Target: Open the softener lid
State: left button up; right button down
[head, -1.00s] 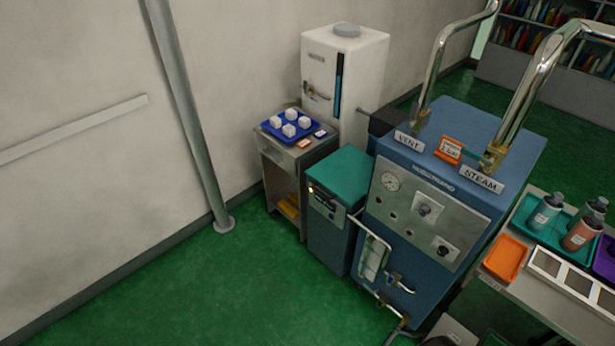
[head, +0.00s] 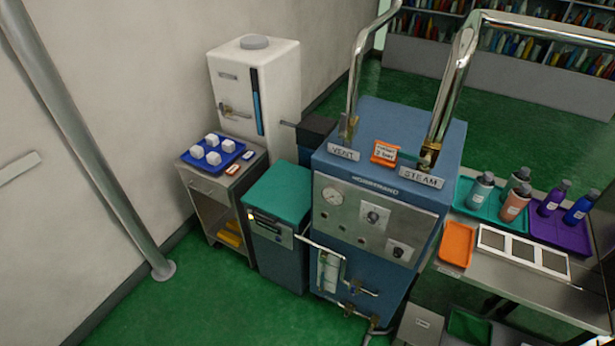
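A tall white cabinet (head: 272,100) with a blue vertical strip and a valve handle on its front stands against the wall; it looks like the softener. A round grey lid (head: 255,42) sits on its top and appears shut. A blue tray (head: 222,161) with several white blocks (head: 213,158) rests on a small metal stand in front of it. Neither of my grippers is in view.
A dark box with a teal top (head: 279,192) and a blue machine (head: 395,135) with VENT and STEAM pipes stand right of the stand. A metal table (head: 490,262) holds bottles and trays. A grey pole (head: 95,155) rises at left. Green floor is clear in front.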

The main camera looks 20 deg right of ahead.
aim_at(283, 192)
jog(key=z, duration=0.2)
jog(key=i, duration=1.15)
jog(key=u, duration=0.65)
